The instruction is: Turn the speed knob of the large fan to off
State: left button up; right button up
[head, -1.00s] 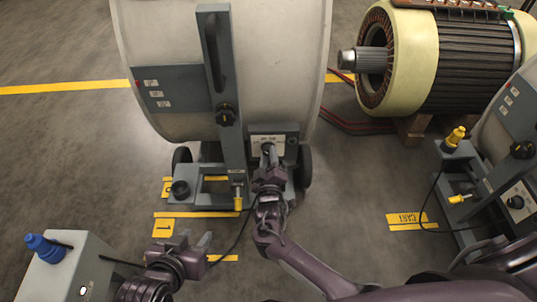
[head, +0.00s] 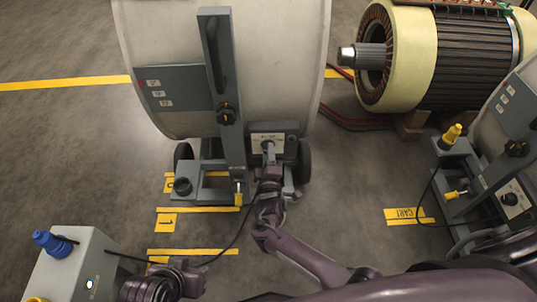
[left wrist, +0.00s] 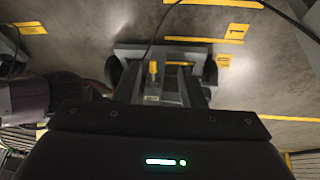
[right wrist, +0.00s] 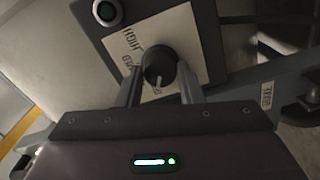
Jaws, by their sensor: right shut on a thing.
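The large fan (head: 275,65) is a big pale drum on a grey wheeled stand. Its speed knob is a dark round knob (right wrist: 160,66) on a white label plate (right wrist: 122,42) with printed words, one reading HIGH. My right gripper (right wrist: 160,82) is shut on the knob, one finger on each side. A pale pointer mark shows on the knob, toward the gripper; which setting it marks I cannot tell. In the head view my right gripper (head: 269,160) reaches the stand's panel. My left gripper (head: 180,277) is low at the left, its fingers not clearly seen.
Another black knob (head: 227,113) sits on the stand's upright post. A round button (right wrist: 106,12) is beside the label plate. A grey box with a blue plug (head: 50,242) stands lower left, its cable crossing the floor. A similar smaller stand (head: 490,180) is at right.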

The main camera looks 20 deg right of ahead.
jog(key=o, duration=1)
jog(key=shift+c, duration=0.2)
pick_arm(q)
jog(key=shift+w, duration=0.1)
jog(key=shift+s+a+r+n+g+y+p, duration=0.15)
jog(key=shift+s+a+g+y+p, duration=0.15)
jog(key=shift+a+p, duration=0.25)
jog(key=shift+s+a+r+n+g+y+p, duration=0.1)
jog(key=shift+s+a+n+g+y+p, duration=0.15)
jog(key=shift+a+p, duration=0.3)
pick_arm(e)
jog(key=v, duration=0.7)
jog(key=shift+s, duration=0.35)
pick_arm(q)
jog(key=shift+w+a, duration=0.15)
jog(key=shift+w, duration=0.05)
pick_arm(e)
jog(key=shift+a, duration=0.15)
